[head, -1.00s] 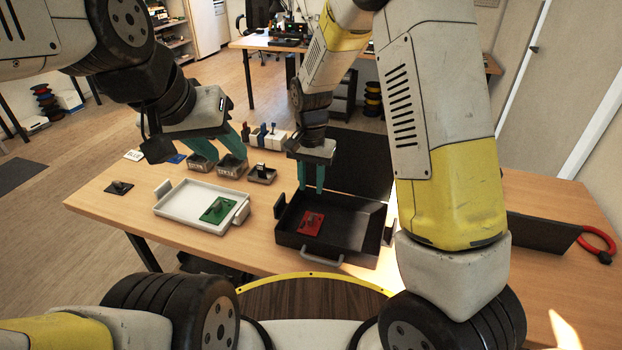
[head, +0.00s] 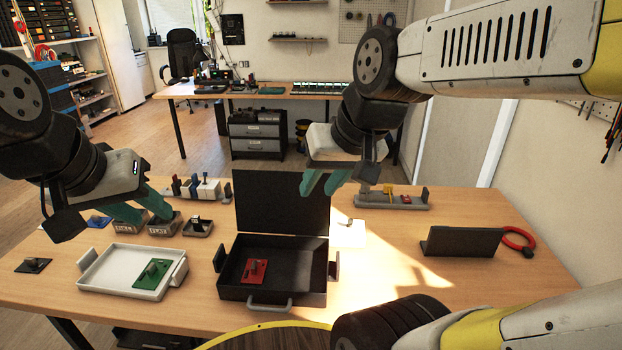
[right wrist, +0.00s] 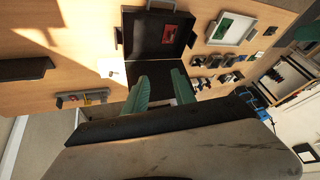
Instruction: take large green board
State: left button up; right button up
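The green board (head: 152,273) lies in the right part of a white tray (head: 100,286), with a dark piece on top of it. It also shows in the right wrist view (right wrist: 225,28). My left gripper (head: 150,213) is open and empty, above the table behind the tray, near small labelled bins. My right gripper (head: 322,184) is open and empty, raised in front of the open case lid; its teal fingers stand apart in the right wrist view (right wrist: 162,85).
A black open case (head: 311,299) right of the tray holds a red board (head: 255,271). Labelled bins (head: 164,226) stand behind the tray. A dark stand (head: 460,242) and red ring (head: 519,238) are at right.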

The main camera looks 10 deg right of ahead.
aim_at(153, 274)
jog(key=j+u, duration=0.2)
jog(key=u, duration=0.2)
jog(key=j+u, duration=0.15)
jog(key=u, duration=0.2)
jog(key=i+j+u, duration=0.1)
jog(key=u, duration=0.3)
